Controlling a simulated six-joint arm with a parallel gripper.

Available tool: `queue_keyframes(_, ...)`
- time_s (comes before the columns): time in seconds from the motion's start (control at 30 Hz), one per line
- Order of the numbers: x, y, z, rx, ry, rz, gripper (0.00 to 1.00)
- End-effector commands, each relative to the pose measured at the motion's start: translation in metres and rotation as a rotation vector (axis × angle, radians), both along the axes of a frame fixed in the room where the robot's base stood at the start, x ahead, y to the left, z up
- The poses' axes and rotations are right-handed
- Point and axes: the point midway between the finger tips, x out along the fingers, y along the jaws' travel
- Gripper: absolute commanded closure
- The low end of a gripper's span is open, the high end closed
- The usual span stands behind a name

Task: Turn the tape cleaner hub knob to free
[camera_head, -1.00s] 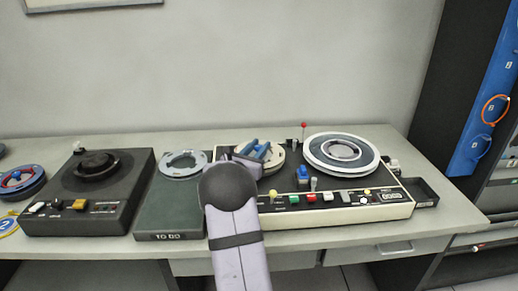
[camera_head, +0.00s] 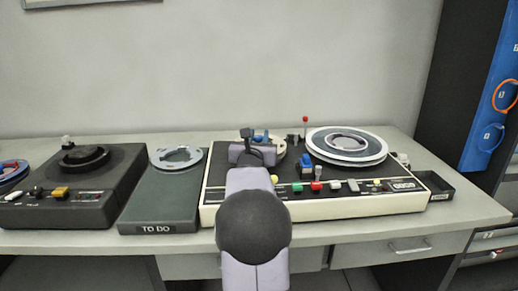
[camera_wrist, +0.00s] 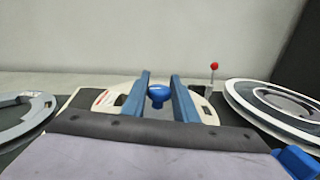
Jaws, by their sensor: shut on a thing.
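The tape cleaner (camera_head: 330,205) is the cream-edged machine on the bench. Its left hub carries a pale disc (camera_head: 279,150), which also shows in the wrist view (camera_wrist: 104,98). The blue hub knob (camera_wrist: 160,94) stands over this disc, between the two blue fingers of my gripper (camera_wrist: 161,78). My gripper is shut on the knob, though the contact is hard to see. In the head view my gripper (camera_head: 262,136) is largely hidden behind my wrist. The knob's markings are not readable.
A white-rimmed reel (camera_head: 346,147) sits on the cleaner's right side, with a red-tipped post (camera_head: 305,120) left of it. A blue lever (camera_head: 306,160) and coloured buttons line the front. A TO DO tray (camera_head: 150,210) with a grey reel (camera_head: 176,158) stands left.

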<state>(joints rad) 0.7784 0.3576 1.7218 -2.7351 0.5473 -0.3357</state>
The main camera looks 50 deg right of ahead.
Motion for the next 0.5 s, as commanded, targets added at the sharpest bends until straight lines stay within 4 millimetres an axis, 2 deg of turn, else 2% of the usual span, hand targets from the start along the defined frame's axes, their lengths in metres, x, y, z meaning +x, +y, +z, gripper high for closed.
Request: queue_keyframes(0.5,-0.0005,0.0065,-0.0009,-0.015,0.009,0.073,0.96)
